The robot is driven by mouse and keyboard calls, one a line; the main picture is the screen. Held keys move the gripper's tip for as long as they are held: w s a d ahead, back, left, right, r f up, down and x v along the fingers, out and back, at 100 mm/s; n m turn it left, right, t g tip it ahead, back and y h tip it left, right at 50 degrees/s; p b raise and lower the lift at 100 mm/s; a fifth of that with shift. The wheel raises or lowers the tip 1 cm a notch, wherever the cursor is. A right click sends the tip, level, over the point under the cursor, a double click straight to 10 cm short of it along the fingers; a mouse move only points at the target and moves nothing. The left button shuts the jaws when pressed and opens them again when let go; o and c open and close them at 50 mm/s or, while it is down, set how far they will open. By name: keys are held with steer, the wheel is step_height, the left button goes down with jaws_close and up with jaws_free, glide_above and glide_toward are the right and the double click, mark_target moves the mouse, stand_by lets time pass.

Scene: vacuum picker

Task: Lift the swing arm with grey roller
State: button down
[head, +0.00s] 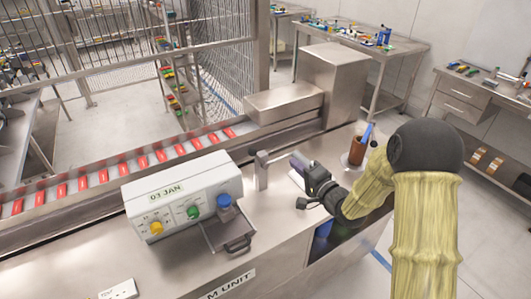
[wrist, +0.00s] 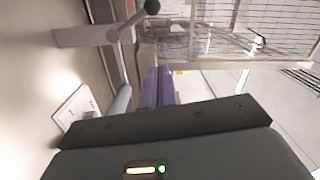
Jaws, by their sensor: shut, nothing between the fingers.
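The swing arm (head: 279,157) stands on a short metal post (head: 262,177) on the steel worktop, with a dark ball knob (head: 252,151) at its left end. In the wrist view a grey cylinder, likely its roller (wrist: 131,25), crosses the upper left, with the dark ball (wrist: 152,6) at its tip. My gripper (head: 295,160) has purple fingers and is just right of the post. The fingers (wrist: 158,72) are together with nothing between them. I cannot tell from these views whether they touch the swing arm.
A conveyor (head: 125,163) with several red packs runs behind. A brown cup (head: 357,152) with a blue item stands to the right. A steel housing (head: 333,80) rises behind.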

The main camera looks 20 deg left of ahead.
steer(key=w+a+p, duration=0.3)
steer(key=a+p, duration=0.2)
steer(key=a, duration=0.6)
steer(key=shift+w+f+p, duration=0.3)
steer(key=shift+f, duration=0.1)
steer(key=shift+w, duration=0.1)
steer(key=shift+d+f+b, duration=0.1)
steer(key=shift+f+b, duration=0.05)
steer(key=shift+b, duration=0.15)
